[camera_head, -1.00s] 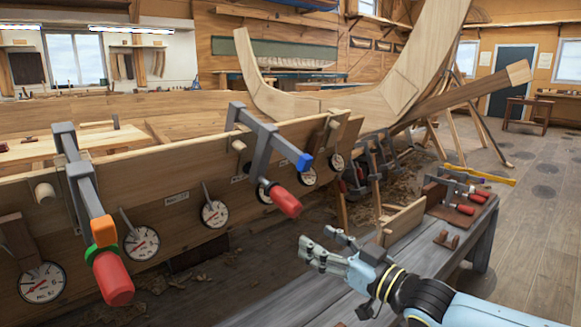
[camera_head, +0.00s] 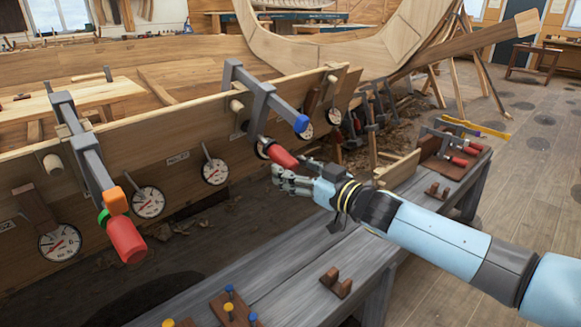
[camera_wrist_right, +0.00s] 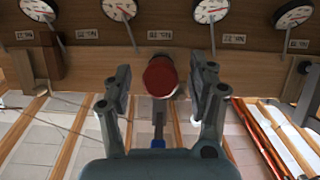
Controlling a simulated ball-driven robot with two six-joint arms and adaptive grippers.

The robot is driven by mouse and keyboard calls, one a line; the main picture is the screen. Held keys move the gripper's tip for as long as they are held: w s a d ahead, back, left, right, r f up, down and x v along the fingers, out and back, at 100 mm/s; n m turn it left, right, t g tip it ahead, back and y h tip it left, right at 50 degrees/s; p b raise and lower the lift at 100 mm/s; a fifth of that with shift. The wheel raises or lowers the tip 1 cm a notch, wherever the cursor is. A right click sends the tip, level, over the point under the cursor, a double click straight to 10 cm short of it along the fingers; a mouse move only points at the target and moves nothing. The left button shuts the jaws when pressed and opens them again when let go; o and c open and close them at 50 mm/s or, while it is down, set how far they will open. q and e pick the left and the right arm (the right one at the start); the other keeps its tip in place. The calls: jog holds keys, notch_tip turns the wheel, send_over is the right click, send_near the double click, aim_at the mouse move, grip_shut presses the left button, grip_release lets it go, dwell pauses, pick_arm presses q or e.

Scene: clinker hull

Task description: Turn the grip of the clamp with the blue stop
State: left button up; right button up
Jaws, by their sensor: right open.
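The clamp with the blue stop (camera_head: 302,123) has a grey bar (camera_head: 262,97) and hangs over the hull plank; its red grip (camera_head: 283,156) points down and toward the right. My right gripper (camera_head: 281,178) is close by the grip's lower end. In the wrist view my open right gripper (camera_wrist_right: 160,98) has the end of the red grip (camera_wrist_right: 160,72) centred between its two fingers, with a gap on both sides. The blue stop (camera_wrist_right: 158,143) shows below it there. My left gripper is not in view.
Another clamp, with an orange stop (camera_head: 116,201) and red grip (camera_head: 126,241), is on the plank (camera_head: 150,160) at left. Dial gauges (camera_head: 215,171) line the plank. A grey bench (camera_head: 290,270) below my right arm holds wooden blocks, pegs and more clamps.

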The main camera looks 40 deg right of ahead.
jog(key=shift+w+a, duration=0.15)
jog(key=shift+w, duration=0.4)
jog(key=c, duration=1.1)
jog(key=shift+c, duration=0.2)
